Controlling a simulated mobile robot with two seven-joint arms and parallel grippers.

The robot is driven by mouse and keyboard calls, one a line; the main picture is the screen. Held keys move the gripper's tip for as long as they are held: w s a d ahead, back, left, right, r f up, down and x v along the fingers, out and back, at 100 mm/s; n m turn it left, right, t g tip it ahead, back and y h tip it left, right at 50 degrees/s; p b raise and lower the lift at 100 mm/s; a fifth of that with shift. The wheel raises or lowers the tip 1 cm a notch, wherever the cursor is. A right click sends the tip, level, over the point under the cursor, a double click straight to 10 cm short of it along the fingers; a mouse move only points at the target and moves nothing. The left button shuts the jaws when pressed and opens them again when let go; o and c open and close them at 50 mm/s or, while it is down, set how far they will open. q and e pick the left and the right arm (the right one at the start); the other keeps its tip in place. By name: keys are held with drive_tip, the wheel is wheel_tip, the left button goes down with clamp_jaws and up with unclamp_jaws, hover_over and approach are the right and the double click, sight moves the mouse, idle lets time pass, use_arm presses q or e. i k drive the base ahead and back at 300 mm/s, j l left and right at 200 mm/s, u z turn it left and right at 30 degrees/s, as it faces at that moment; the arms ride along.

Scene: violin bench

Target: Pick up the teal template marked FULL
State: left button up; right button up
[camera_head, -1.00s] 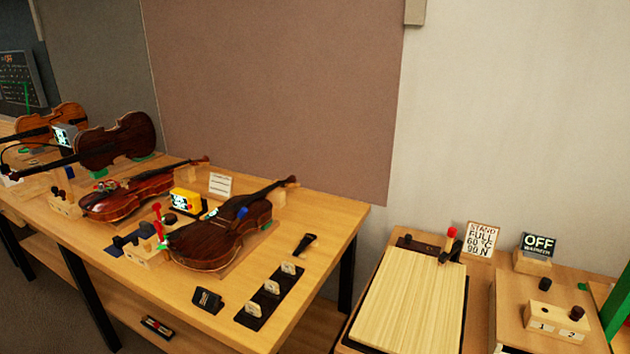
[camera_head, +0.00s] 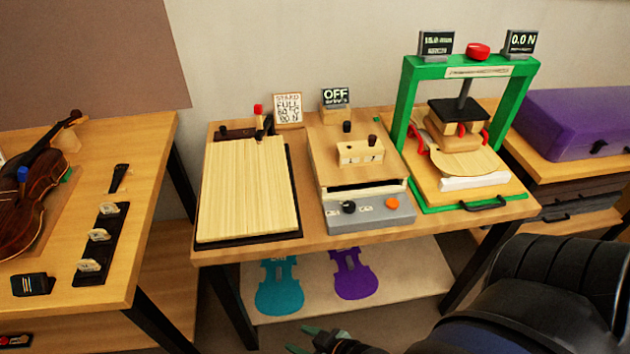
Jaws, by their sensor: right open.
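A teal violin-shaped template (camera_head: 280,287) lies flat on the low white shelf under the middle bench. A purple template (camera_head: 355,276) of similar shape lies to its right on the same shelf. No marking is readable on either one. My right gripper (camera_head: 306,340) shows at the bottom edge with green fingertips, open and empty. It is below and in front of the shelf in the picture, apart from the teal template. My left gripper is not in view.
The bench top (camera_head: 310,240) overhangs the shelf (camera_head: 405,290), and a dark leg (camera_head: 237,300) stands left of the teal template. A green press (camera_head: 465,140) and a grey control box (camera_head: 370,214) stand on top. A violin bench (camera_head: 130,250) is at left.

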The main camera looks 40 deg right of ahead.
sight(280, 294)
drive_tip(key=z, duration=0.9)
